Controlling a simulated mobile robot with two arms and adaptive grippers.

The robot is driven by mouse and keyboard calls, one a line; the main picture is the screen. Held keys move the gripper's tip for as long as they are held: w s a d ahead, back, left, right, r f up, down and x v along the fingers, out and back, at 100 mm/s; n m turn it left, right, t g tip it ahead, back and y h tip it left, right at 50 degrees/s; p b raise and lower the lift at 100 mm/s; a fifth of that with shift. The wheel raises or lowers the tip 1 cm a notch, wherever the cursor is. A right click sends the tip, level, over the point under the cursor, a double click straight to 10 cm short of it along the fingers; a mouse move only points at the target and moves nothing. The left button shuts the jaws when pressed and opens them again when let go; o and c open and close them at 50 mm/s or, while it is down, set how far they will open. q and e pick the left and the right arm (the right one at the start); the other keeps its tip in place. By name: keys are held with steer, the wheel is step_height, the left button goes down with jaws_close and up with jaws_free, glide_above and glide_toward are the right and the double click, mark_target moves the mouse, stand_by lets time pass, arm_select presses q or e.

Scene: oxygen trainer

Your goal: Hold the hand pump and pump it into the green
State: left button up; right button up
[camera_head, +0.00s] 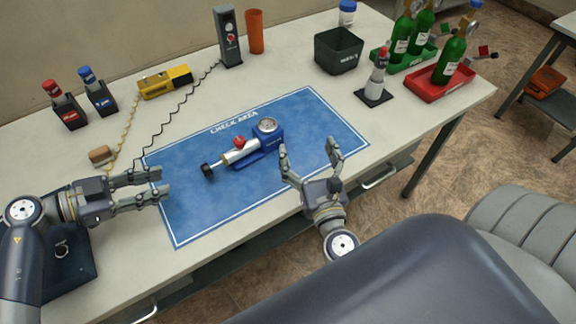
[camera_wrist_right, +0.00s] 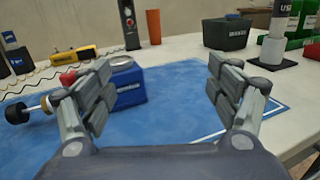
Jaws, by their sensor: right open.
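The hand pump (camera_head: 239,152) lies on the blue check-area mat (camera_head: 200,215). It has a white barrel, a red knob, a black handle (camera_head: 207,171) at its left end and a blue gauge block (camera_head: 268,136) with a round dial at its right end. My left gripper (camera_head: 160,186) is open and empty at the mat's left edge, left of the handle. My right gripper (camera_head: 311,150) is open and empty just right of the gauge block. In the right wrist view the gauge block (camera_wrist_right: 128,88) shows beyond the left finger, which hides part of the barrel. The dial's marks are too small to read.
A yellow device (camera_head: 165,82), a dark upright unit (camera_head: 229,38) and an orange cup (camera_head: 255,32) stand at the back. A black bin (camera_head: 338,52), a white bottle (camera_head: 379,72) and green bottles (camera_head: 452,58) in trays stand at the right. Cables run behind the mat.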

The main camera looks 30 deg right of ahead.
steer(key=n+y, duration=0.2)
glide_toward(271, 133)
steer(key=shift+s+d+r, duration=0.1)
steer(key=shift+s+d, duration=0.1)
steer(key=shift+s, duration=0.4)
steer(key=shift+w+a+y, duration=0.1)
steer(key=shift+w+y, duration=0.1)
steer(key=shift+y, duration=0.1)
steer(key=w, duration=0.3)
steer(key=w+d, duration=0.1)
steer(key=w, duration=0.6)
steer(key=shift+w+d, duration=0.1)
steer(key=shift+d, duration=0.1)
steer(key=c, duration=1.6)
steer(key=shift+c, duration=0.2)
